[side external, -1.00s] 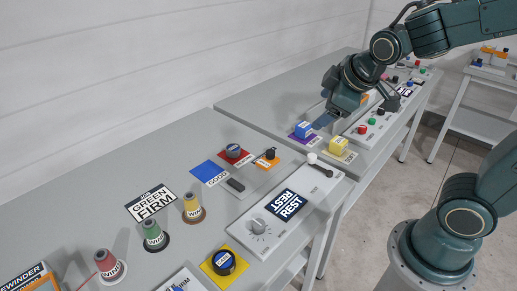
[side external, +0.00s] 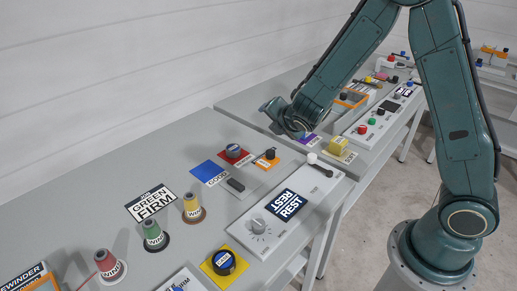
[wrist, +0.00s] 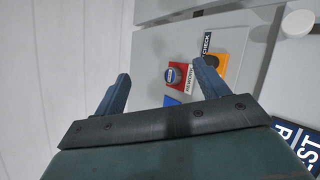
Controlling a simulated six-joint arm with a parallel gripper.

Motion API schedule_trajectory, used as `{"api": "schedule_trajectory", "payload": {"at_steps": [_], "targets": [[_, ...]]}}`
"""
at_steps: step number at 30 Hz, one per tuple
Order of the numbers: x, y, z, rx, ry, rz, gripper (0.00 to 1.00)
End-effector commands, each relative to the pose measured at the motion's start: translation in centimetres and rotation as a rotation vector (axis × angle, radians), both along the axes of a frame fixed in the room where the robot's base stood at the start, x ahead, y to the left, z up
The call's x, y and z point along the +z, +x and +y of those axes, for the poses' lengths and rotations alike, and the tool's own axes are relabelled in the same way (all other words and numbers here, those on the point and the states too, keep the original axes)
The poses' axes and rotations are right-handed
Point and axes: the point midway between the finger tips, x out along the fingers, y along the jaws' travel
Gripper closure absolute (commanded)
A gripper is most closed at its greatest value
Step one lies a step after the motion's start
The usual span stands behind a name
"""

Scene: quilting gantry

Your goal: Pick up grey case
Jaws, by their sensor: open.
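A short round grey case (side external: 233,150) with a blue label stands on a red pad on the near table. The wrist view shows the case (wrist: 174,76) between the two finger lines, nearer the right finger, on the pad marked REWORK. My gripper (side external: 280,120) is open and empty. It hangs in the air above and to the right of the case, apart from it.
A REST panel (side external: 289,205) with a dial is to the front. Several cones stand at left.

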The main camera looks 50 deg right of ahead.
Motion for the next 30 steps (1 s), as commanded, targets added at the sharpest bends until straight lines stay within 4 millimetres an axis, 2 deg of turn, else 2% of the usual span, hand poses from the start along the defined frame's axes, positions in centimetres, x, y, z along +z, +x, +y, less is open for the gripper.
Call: {"api": "schedule_trajectory", "payload": {"at_steps": [1, 9, 18, 24, 30], "targets": [[-1.1, 0.5, 0.2, 0.042, -0.058, 0.019, 0.27], [-5.6, 2.7, 1.6, 0.303, -0.393, 0.087, 0.27], [-10.7, 3.6, 3.9, 0.581, -0.726, 0.144, 0.27], [-12.2, 3.7, 4.8, 0.668, -0.829, 0.156, 0.27], [-12.3, 3.7, 5.0, 0.68, -0.844, 0.155, 0.27]]}}
